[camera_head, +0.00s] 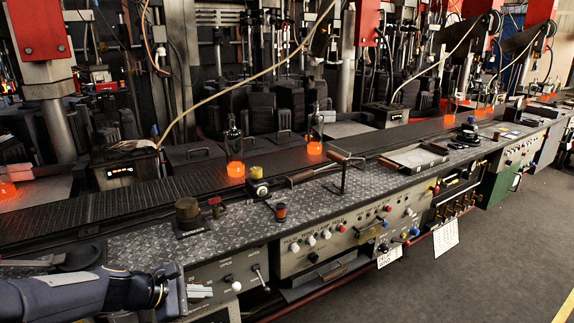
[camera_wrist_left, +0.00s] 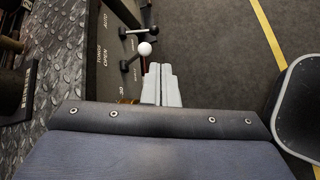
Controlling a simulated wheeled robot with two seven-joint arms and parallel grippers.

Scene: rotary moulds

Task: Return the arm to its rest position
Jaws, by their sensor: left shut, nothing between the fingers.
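My left gripper (camera_head: 200,291) comes in at the lower left of the head view, in front of the control panel below the checker-plate bench. In the left wrist view its two pale fingers (camera_wrist_left: 161,84) lie together, shut and empty. A lever with a white ball knob (camera_wrist_left: 144,48) stands just beyond the fingertips in that view, next to panel lettering "TONGS OPEN". The same kind of white-knobbed lever (camera_head: 237,286) shows right of the gripper in the head view. The fingers look apart from the knob, though the gap is hard to judge. My right gripper is not in view.
Glowing orange pieces (camera_head: 236,169) sit on the dark conveyor (camera_head: 110,201) behind.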

